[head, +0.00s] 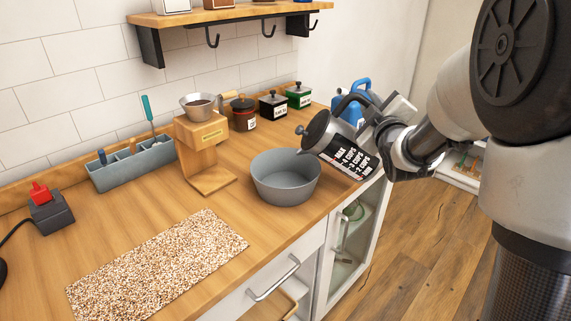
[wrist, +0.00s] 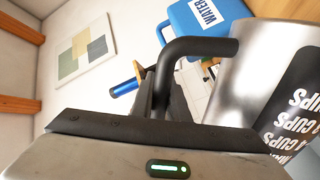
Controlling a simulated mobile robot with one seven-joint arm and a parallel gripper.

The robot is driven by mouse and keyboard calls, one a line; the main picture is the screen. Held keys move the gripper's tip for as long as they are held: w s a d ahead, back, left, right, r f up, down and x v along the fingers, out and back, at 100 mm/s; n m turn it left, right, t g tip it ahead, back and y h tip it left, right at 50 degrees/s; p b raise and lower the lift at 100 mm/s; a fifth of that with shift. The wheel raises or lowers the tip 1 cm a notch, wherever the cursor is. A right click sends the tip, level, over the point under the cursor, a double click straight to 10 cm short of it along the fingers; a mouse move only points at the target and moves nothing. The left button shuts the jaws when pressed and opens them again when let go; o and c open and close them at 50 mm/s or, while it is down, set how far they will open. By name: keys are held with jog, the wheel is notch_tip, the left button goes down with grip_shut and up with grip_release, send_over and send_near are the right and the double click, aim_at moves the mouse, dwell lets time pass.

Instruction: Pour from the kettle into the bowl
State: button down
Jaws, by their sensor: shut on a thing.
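The kettle (head: 341,152) is silver with a dark lid, a black handle and a black label of cup marks. It is tilted to the left, its spout end just above the right rim of the grey bowl (head: 282,189). The bowl stands upright on the counter near its front edge. My gripper (head: 373,119) is shut on the kettle's handle at the right. In the wrist view the black handle (wrist: 190,48) and part of the kettle's body (wrist: 240,75) show close to the fingers. I cannot see any liquid flowing, and the bowl's visible inside looks empty.
A wooden dripper stand (head: 203,150) is left of the bowl. Canisters (head: 272,105) and a blue water jug (head: 357,98) stand behind. A speckled mat (head: 160,265) lies front left. A grey organizer (head: 143,165) is by the wall. A shelf with hooks (head: 225,15) hangs above.

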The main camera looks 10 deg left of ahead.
jog(key=shift+s+a+r+n+p, duration=0.1)
jog(key=shift+a+r+n+p, duration=0.3)
jog(key=shift+r+p, duration=0.35)
jog(key=shift+a+r+n+p, duration=0.3)
jog(key=shift+a+r+p, duration=0.25)
jog(key=shift+p, duration=0.2)
jog(key=shift+s+a+r+n+p, duration=0.15)
jog(key=shift+a+r+n+p, duration=0.75)
jog(key=shift+p, duration=0.75)
